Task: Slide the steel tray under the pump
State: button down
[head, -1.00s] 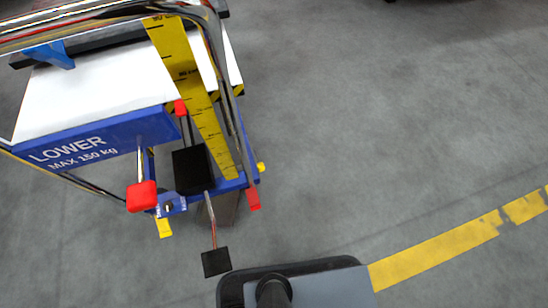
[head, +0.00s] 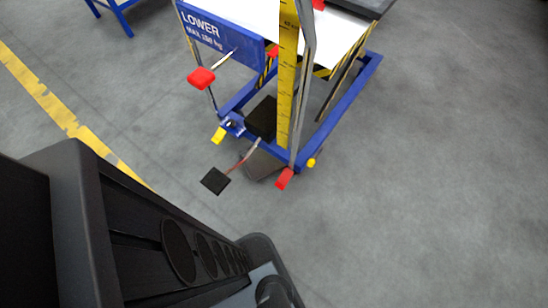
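A blue lift table marked LOWER (head: 225,38) stands at the upper middle of the head view, with a white top. Low in its frame is a black block (head: 262,118), which looks like the pump, with a black foot pedal (head: 215,181) sticking out on a thin rod. A dull grey-brown piece (head: 262,166) shows on the floor by the frame's near end, partly hidden by the frame. It may be the steel tray, but I cannot tell for sure. My gripper is not in view.
A yellow upright scale (head: 288,80) stands at the table's near end. Red pads (head: 201,78) and yellow feet stick out. A yellow floor line (head: 60,110) runs on the left. The grey floor (head: 430,200) to the right is clear. Part of my own body fills the lower left.

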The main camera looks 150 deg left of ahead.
aim_at(261, 163)
jog(key=z, duration=2.85)
jog(key=k, duration=1.1)
jog(key=z, duration=1.55)
